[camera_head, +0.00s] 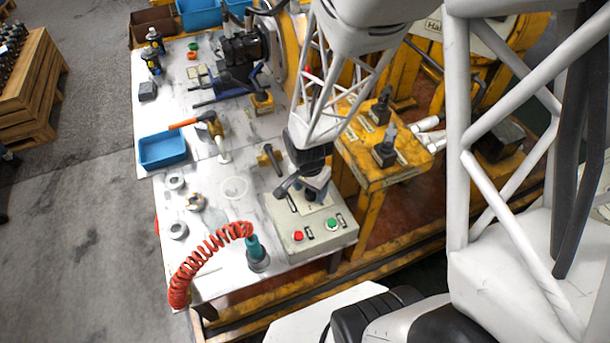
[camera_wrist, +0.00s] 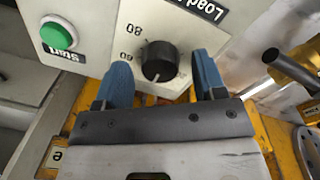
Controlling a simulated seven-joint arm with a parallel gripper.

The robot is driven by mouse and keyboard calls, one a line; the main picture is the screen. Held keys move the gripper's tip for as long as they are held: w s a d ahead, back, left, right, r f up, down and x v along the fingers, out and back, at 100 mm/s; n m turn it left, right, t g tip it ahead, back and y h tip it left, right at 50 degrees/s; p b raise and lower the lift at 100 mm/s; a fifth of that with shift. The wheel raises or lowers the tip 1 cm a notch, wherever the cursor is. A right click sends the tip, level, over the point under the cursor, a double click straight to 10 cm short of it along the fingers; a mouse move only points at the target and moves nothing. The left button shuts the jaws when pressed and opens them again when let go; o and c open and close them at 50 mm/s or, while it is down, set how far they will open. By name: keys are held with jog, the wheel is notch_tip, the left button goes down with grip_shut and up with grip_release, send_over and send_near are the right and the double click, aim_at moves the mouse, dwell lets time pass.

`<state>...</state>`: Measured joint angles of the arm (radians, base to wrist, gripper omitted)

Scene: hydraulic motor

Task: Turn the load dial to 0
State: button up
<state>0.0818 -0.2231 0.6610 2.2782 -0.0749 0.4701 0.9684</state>
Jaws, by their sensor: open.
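The load dial (camera_wrist: 160,61) is a round black knob on a pale panel, seen in the wrist view below the upside-down word "Load". The numbers 80 and 60 show to its left, and a small pale mark shows at its lower rim. My gripper (camera_wrist: 160,67) is open, with one blue finger on each side of the dial. Gaps show between the fingers and the knob. In the head view my gripper (camera_head: 311,184) is over the back part of the control box (camera_head: 322,236), and it hides the dial there.
The box has a red button (camera_head: 298,236) and a green button (camera_head: 332,224); the green Start button (camera_wrist: 58,34) also shows in the wrist view. A coiled red hose (camera_head: 205,250) and a blue tray (camera_head: 162,150) are on the table. A brass fitting (camera_wrist: 290,69) is right of the panel.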

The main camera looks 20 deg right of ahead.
jog(key=shift+f, duration=0.2)
jog(key=shift+c, duration=0.5)
jog(key=c, duration=0.8)
